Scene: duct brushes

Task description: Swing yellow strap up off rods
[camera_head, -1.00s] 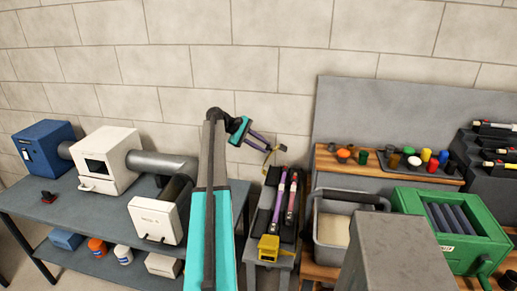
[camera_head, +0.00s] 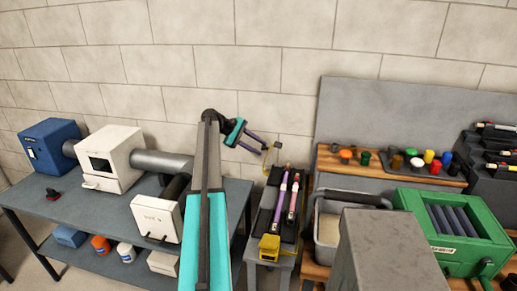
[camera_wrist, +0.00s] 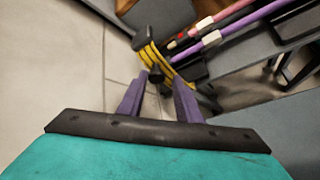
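The yellow strap (camera_head: 271,147) stands as a thin raised loop at the far end of the rod rack. In the wrist view the strap (camera_wrist: 183,82) curves past a black knob (camera_wrist: 155,74). Two rods, one purple (camera_head: 279,205) and one pink (camera_head: 293,198), lie side by side in the dark rack; they also show at upper right in the wrist view. My gripper (camera_head: 262,147) is at the strap's left side. In the wrist view its purple fingers (camera_wrist: 160,80) are apart, with the knob between or just beyond their tips; contact cannot be told.
A yellow block (camera_head: 269,247) sits at the rack's near end. A grey bin (camera_head: 328,232) and a green machine (camera_head: 455,235) stand right. A bench (camera_head: 70,212) with a white machine (camera_head: 112,162) is left. The wall is close behind my gripper.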

